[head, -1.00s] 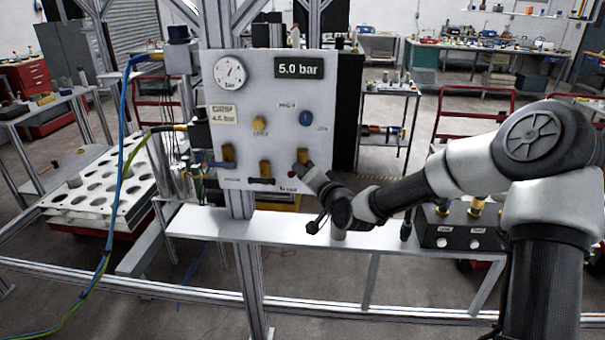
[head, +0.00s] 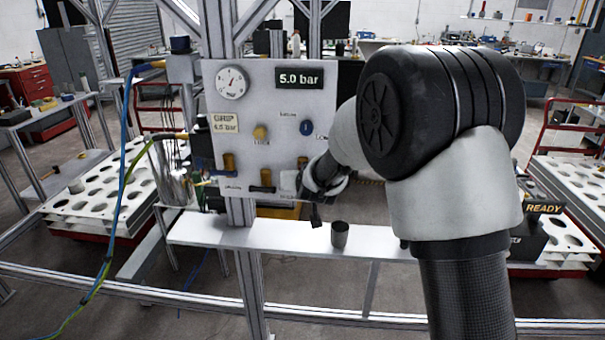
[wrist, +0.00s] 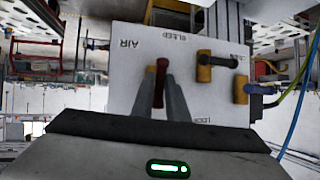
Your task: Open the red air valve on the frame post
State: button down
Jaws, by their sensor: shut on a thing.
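The grey valve panel (head: 288,105) stands on the frame post (head: 240,211). In the wrist view the panel (wrist: 130,62) appears upside down, with the "AIR" label beside the red air valve handle (wrist: 161,74). My gripper (wrist: 162,92) has its two fingers on either side of that handle and is shut on it. The handle runs along the fingers, up and down in the picture. In the head view my gripper (head: 302,186) is at the panel's lower right corner, and my wrist hides most of the valve.
Beside it are a dark-handled bleed valve (wrist: 216,60) and a blue-handled valve (wrist: 246,91). The display (head: 299,77) reads 5.0 bar. Hoses (head: 122,165) hang at the left.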

jog(key=shift+a+r+n+h+p, duration=0.15)
jog(key=shift+n+h+p, duration=0.15)
jog(key=shift+p, duration=0.45)
jog(key=c, duration=1.7)
grip_release()
jog(key=shift+f, duration=0.2)
jog(key=shift+c, duration=0.2)
jog(key=p+v, duration=0.2)
jog(key=v, duration=1.5)
jog(key=shift+r, duration=0.3)
jog(key=shift+s, duration=0.1)
